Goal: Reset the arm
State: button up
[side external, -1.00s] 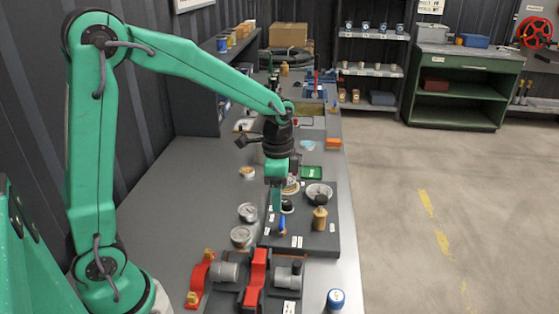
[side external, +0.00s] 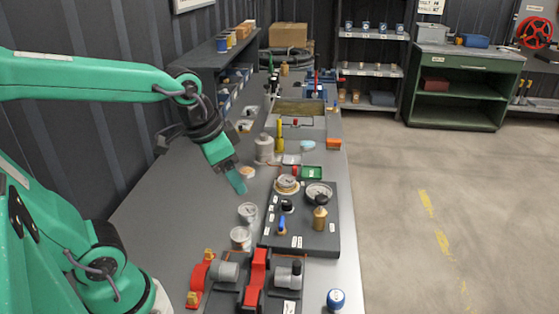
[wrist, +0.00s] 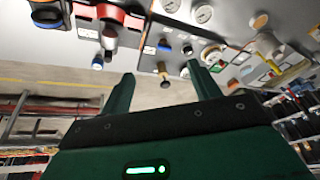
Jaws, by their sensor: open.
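My gripper (side external: 236,178) is green with a black wrist and hangs tilted in the air, left of the dark panel on the bench. It is apart from everything around it. In the wrist view its two green fingers (wrist: 160,85) stand apart with nothing between them. The dark panel (side external: 318,238) carries gauges, a blue-handled valve (side external: 282,225) and a brass fitting (side external: 320,213).
A red and grey pipe assembly (side external: 255,278) is at the near end. A grey canister (side external: 264,148) stands behind. The bench's left part is clear.

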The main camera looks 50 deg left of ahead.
jog(key=shift+s+r+n+t, duration=0.2)
jog(key=shift+s+n+t, duration=0.35)
jog(key=shift+s, duration=0.65)
jog(key=shift+s+r+n+t, duration=0.25)
jog(key=shift+s+n, duration=0.5)
jog(key=shift+s, duration=0.4)
